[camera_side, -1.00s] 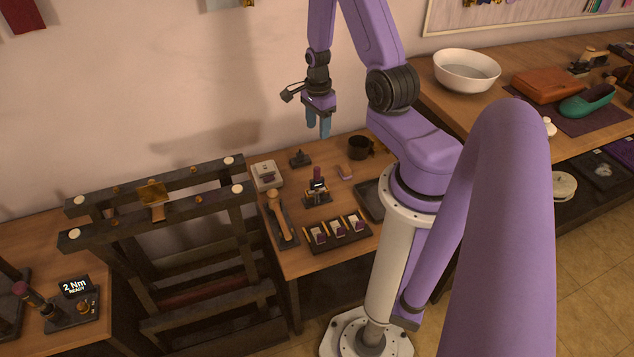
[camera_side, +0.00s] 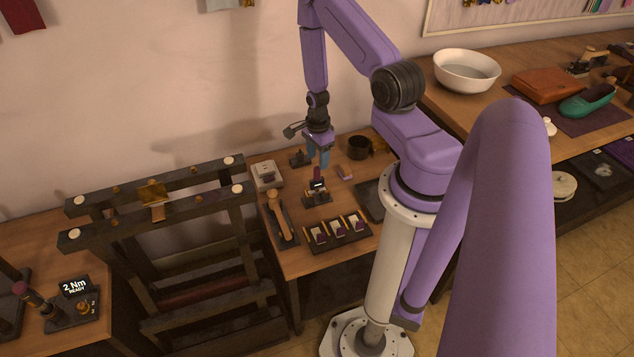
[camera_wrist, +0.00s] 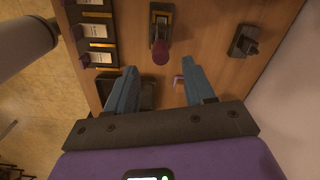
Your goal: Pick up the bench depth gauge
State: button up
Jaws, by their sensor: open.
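What looks like the bench depth gauge, a small upright device with a purple knob and a dark base, stands on the middle bench (camera_side: 318,193). In the wrist view the gauge (camera_wrist: 161,28) is at top centre, with its knob towards my fingertips. My gripper (camera_side: 319,158) has blue fingers pointing down, above the gauge and a little behind it in the side view. In the wrist view my gripper (camera_wrist: 159,68) is open and empty, with the knob just beyond the gap between the fingertips. It appears apart from the gauge.
A tray with several slots (camera_side: 337,237) lies in front of the gauge. A wooden-handled tool (camera_side: 280,216) lies left. A small pinkish block (camera_side: 345,172), dark cup (camera_side: 359,147) and black fixture (camera_side: 300,158) stand nearby. A dark shallow tray (camera_side: 369,198) lies right.

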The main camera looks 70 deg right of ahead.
aim_at(317, 167)
jog(key=shift+w+f, duration=0.1)
jog(key=shift+f, duration=2.75)
grip_shut()
